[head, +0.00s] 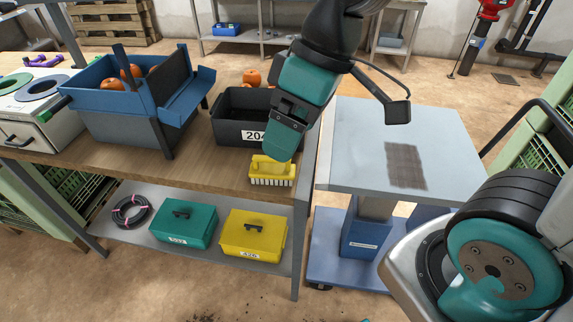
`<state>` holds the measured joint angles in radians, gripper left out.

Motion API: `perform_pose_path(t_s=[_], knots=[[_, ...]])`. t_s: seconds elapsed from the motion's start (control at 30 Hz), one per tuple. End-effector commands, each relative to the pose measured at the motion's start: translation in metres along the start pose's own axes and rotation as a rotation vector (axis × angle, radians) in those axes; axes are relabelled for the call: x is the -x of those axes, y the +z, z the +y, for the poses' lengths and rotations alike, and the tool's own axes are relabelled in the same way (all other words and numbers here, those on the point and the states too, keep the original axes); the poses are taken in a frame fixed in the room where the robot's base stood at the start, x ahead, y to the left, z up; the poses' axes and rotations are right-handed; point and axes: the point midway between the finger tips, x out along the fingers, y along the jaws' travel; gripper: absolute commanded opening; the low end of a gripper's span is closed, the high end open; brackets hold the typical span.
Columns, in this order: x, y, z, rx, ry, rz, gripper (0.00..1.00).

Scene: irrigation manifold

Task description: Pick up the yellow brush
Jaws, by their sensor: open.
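The yellow brush (272,171) lies at the front right corner of the wooden table (205,166), pale bristles facing the front. My gripper (279,150) points down at it from above and covers part of its top. The teal fingers overlap the brush's upper side in the head view. I cannot tell whether they touch it. My gripper is open, and no grip on the brush shows.
A black crate (231,132) stands right behind the brush. A blue bin (110,124) with orange produce is farther left. A blue-grey cart (350,150) stands right of the table, its top mostly free. Teal (184,224) and yellow (254,235) boxes sit on the lower shelf.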

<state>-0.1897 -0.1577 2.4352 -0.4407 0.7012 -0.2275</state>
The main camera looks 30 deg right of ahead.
Motion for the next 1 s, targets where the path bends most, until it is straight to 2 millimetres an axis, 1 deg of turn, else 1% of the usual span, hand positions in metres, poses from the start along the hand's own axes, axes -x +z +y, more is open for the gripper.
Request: perform_pose_path(t_s=[0.03,0.07,0.1,0.17,0.2,0.3,0.33,0.4,0.47,0.57,0.8,0.9,1.0], knots=[[-0.018,-0.011,0.031,0.033,0.017,0.001,0.83],[-0.023,-0.018,0.048,0.063,0.030,0.005,0.83],[-0.031,-0.026,0.071,0.105,0.047,0.008,0.83],[-0.042,-0.035,0.105,0.165,0.072,0.009,0.83],[-0.048,-0.039,0.126,0.200,0.087,0.009,0.83],[-0.060,-0.045,0.166,0.274,0.118,0.005,0.83],[-0.063,-0.045,0.174,0.290,0.123,0.002,0.83],[-0.069,-0.046,0.187,0.316,0.132,-0.001,0.83],[-0.075,-0.047,0.192,0.328,0.134,-0.003,0.83],[-0.092,-0.047,0.193,0.334,0.133,-0.006,0.83],[-0.147,-0.048,0.200,0.332,0.132,-0.007,0.83],[-0.166,-0.049,0.202,0.332,0.134,-0.006,0.83],[-0.179,-0.050,0.204,0.332,0.135,-0.004,0.83]])
